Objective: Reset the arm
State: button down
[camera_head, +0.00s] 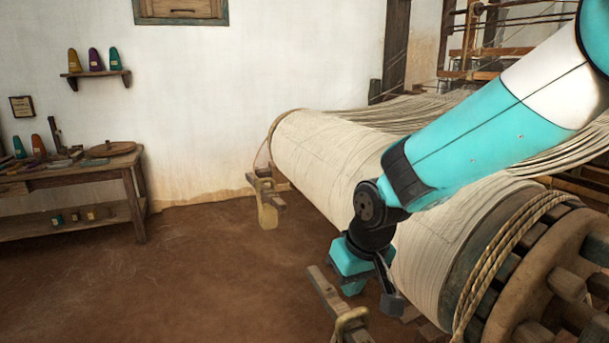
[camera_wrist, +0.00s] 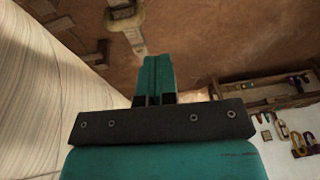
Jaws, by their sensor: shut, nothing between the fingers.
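My gripper (camera_wrist: 157,70) shows in the wrist view with its teal fingers together and nothing between them. In the head view my teal and white arm reaches in from the upper right, and its wrist end hangs low in front of the large cloth-wound beam (camera_head: 325,155). The fingertips cannot be made out clearly there. The beam also fills the left side of the wrist view (camera_wrist: 38,105), beside the gripper. I cannot tell whether the arm touches the beam.
A wooden wheel (camera_head: 545,275) with rope caps the beam's near end. A workbench (camera_head: 75,178) with tools is at the left, under a shelf (camera_head: 95,72) of cones. The brown floor between bench and beam is clear.

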jog(key=s+d+r+n+g+y, duration=0.1)
jog(key=s+d+r, duration=0.15)
jog(key=s, duration=0.55)
jog(key=s+d+r, duration=0.2)
jog(key=s+r, duration=0.2)
jog(key=s, duration=0.3)
jog(key=s+d+r+n+g+y, duration=0.1)
jog(key=s+d+r, duration=0.2)
jog(key=s, duration=0.5)
notch_tip(320, 180, up, 16)
jog(key=p, duration=1.5)
jog(key=shift+w+a+p, duration=0.2)
jog(key=shift+a+p, duration=0.1)
jog(key=shift+f, duration=0.1)
jog(key=shift+s, duration=0.1)
